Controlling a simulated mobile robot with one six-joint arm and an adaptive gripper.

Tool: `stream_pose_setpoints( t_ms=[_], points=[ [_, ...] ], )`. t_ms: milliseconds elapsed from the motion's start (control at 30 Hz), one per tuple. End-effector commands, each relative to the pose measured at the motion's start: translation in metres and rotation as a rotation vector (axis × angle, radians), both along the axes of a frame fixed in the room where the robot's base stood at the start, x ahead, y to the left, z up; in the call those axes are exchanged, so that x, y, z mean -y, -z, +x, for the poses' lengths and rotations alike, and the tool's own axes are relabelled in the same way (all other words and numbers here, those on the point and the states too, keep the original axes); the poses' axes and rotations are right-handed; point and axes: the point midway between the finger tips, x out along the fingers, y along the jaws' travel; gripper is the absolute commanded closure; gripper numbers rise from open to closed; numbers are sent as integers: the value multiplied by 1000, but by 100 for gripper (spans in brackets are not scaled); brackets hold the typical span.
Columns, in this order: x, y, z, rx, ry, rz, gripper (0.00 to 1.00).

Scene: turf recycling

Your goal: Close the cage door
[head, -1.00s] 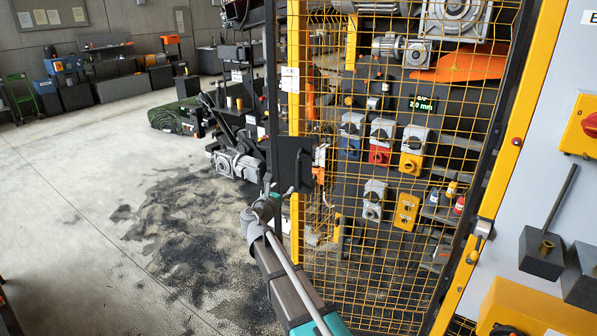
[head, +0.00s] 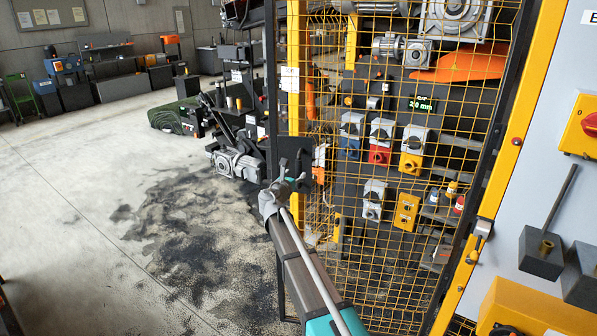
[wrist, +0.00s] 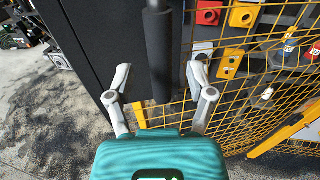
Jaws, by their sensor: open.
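The cage door with yellow wire mesh (head: 385,255) stands upright in the middle of the head view. I cannot tell how far open it is. A dark plate (head: 289,148) sits at its left edge and also fills the upper middle of the wrist view (wrist: 105,45). A black vertical handle bar (wrist: 158,55) stands in front of the plate. My gripper (wrist: 158,76) is open, with one finger on each side of the bar's line. In the head view my gripper (head: 289,184) is at the plate's lower part. I cannot tell whether it touches the bar.
A yellow post with a metal latch (head: 482,230) stands on the right, beside a grey cabinet with a red switch (head: 590,124). Motors and coloured switch boxes (head: 381,140) show behind the mesh. The stained concrete floor (head: 80,220) on the left is largely clear.

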Motion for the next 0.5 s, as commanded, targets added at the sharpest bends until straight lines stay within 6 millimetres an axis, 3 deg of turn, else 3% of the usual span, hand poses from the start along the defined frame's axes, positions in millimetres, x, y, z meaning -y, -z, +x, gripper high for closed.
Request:
stream_pose_setpoints(
  t_ms=[200,500],
  points=[
    [11,0,25,0,0,0,31],
    [16,0,33,0,0,0,31]
  ],
)
